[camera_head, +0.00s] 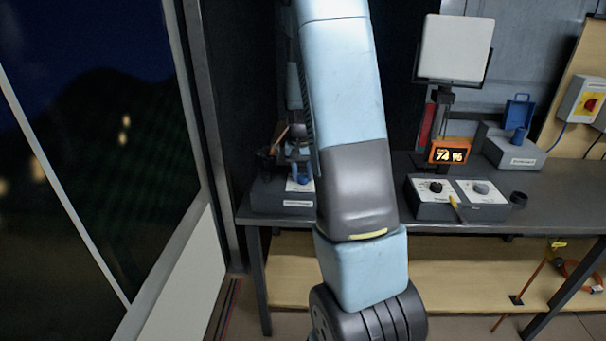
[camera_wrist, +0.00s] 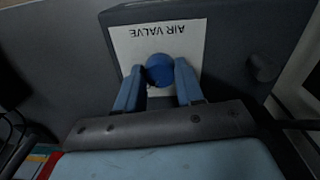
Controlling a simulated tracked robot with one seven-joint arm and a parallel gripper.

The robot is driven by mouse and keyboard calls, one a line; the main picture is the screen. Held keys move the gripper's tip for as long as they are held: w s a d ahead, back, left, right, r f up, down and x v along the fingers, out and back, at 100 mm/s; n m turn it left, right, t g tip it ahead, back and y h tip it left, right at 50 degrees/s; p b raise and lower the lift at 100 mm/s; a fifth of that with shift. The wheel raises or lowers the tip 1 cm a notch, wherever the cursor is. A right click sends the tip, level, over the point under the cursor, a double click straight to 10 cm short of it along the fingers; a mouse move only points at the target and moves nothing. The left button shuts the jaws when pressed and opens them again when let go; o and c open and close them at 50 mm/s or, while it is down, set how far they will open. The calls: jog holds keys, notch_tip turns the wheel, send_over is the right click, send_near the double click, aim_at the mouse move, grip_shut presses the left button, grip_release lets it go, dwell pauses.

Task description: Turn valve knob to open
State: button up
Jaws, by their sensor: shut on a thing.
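The valve knob (camera_wrist: 159,67) is round and blue. It sits on a white plate (camera_wrist: 182,39) lettered "AIR VALVE", which reads upside down in the wrist view. My gripper (camera_wrist: 158,76) has one blue finger on each side of the knob and is shut on it. The plate is on a dark grey box (camera_wrist: 228,35), and the box also shows in the head view (camera_head: 272,196) at the left end of the bench, partly hidden by my arm. I cannot tell the knob's turn angle.
The bench (camera_head: 375,222) carries a control box (camera_head: 450,213) with two dials, an orange display (camera_head: 450,152) reading 74 % and a grey box (camera_head: 513,151) at the right. A window (camera_head: 90,130) is at the left.

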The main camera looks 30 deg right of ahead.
aim_at(301, 176)
jog(key=shift+m, duration=1.6)
jog(key=o, duration=1)
jog(key=r, duration=1.3)
jog(key=shift+w+a+r, duration=0.2)
jog(key=shift+r, duration=0.15)
